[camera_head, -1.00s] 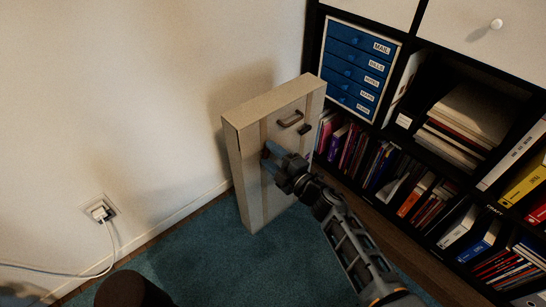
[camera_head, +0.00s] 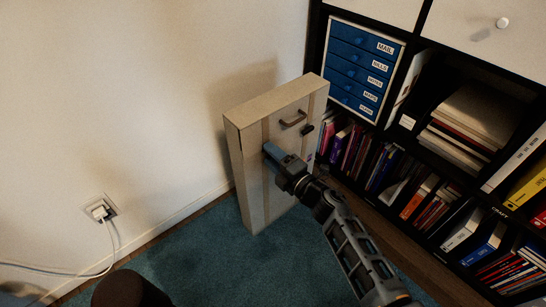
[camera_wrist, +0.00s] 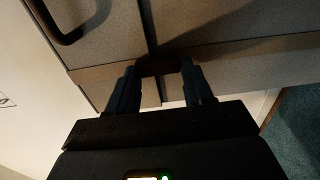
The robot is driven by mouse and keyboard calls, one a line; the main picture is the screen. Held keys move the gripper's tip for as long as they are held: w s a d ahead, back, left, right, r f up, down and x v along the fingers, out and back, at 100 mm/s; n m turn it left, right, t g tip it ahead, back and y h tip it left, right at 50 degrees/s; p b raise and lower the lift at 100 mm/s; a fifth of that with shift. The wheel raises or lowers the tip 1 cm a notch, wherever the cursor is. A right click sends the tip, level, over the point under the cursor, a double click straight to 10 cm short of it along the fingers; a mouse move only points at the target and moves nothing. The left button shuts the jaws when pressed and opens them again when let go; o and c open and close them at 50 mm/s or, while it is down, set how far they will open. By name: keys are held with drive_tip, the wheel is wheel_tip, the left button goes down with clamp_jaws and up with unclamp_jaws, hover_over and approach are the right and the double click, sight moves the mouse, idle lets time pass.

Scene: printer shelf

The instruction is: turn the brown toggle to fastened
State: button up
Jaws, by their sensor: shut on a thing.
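A tall beige case (camera_head: 250,200) stands upright against the wall, with a brown handle (camera_head: 293,118) near its top. My gripper (camera_head: 269,150) is at the front face of the case, below and left of the handle. In the wrist view, the fingers (camera_wrist: 160,85) are on either side of a small brown piece, the toggle (camera_wrist: 160,68), and are shut on it. It sits near the seam between two panels. In the head view the toggle is hidden behind my gripper, and I cannot tell its exact angle.
A black shelf (camera_head: 418,150) with books, binders and blue labelled drawers (camera_head: 360,65) stands close to the right of the case. A wall socket (camera_head: 101,209) with a plugged-in white cable is at left.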

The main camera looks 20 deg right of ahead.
drive_tip(key=o, duration=1)
drive_tip(key=shift+o, duration=0.2)
drive_tip(key=shift+s, duration=0.1)
drive_tip(key=p+v, duration=0.2)
drive_tip(key=v, duration=0.5)
drive_tip(key=shift+s+p, duration=0.3)
drive_tip(key=shift+d, duration=0.1)
